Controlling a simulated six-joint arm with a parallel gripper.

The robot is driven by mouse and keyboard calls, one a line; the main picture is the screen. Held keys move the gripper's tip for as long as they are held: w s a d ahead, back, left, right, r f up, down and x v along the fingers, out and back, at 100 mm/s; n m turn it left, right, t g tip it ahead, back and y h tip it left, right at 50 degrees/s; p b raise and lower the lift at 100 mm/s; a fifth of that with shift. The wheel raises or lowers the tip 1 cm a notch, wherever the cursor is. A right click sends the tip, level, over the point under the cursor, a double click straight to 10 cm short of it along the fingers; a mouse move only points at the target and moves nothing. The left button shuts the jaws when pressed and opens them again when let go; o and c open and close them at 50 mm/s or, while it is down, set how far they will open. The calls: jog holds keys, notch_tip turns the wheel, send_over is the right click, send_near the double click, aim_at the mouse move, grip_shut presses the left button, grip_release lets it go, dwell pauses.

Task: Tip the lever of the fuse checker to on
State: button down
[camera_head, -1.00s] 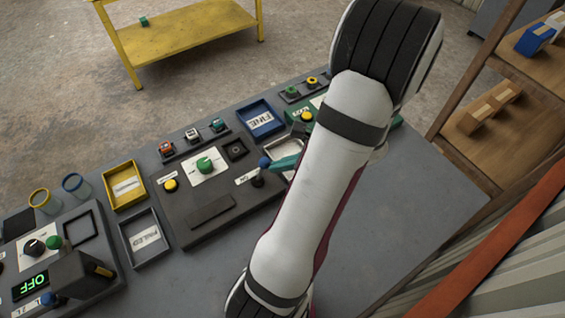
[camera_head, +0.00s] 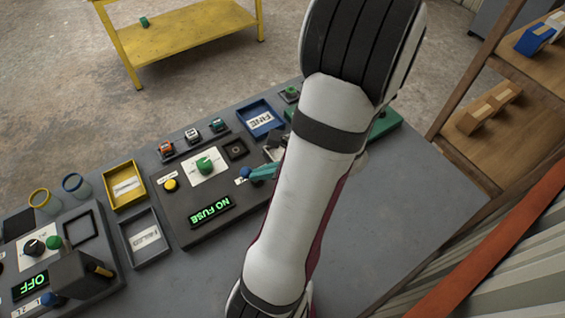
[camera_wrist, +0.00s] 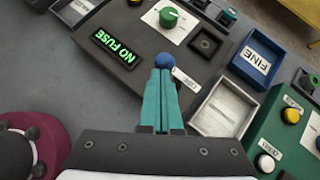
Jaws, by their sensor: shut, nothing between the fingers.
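The fuse checker (camera_head: 225,220) is a dark box on the grey bench. Its display (camera_head: 210,211) is lit green and reads NO FUSE, and it also shows in the wrist view (camera_wrist: 116,48). It carries a green knob (camera_head: 204,166) and a yellow button (camera_head: 171,185). My gripper (camera_wrist: 162,72) has teal fingers shut together, empty, seemingly touching the ball. The lever's stem is hidden behind the fingers.
Left stands another device with an OFF display (camera_head: 31,286). Around the checker are a yellow tray (camera_head: 125,202), a FAILED tray (camera_head: 164,252), a blue FINE tray (camera_head: 282,115) and a fuse rack (camera_head: 168,158). A green device (camera_wrist: 290,125) stands right in the wrist view.

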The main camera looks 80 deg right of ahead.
jog(key=shift+w+a+f, duration=0.1)
jog(key=shift+w+a, duration=0.35)
jog(key=shift+a, duration=0.05)
dwell(0.5)
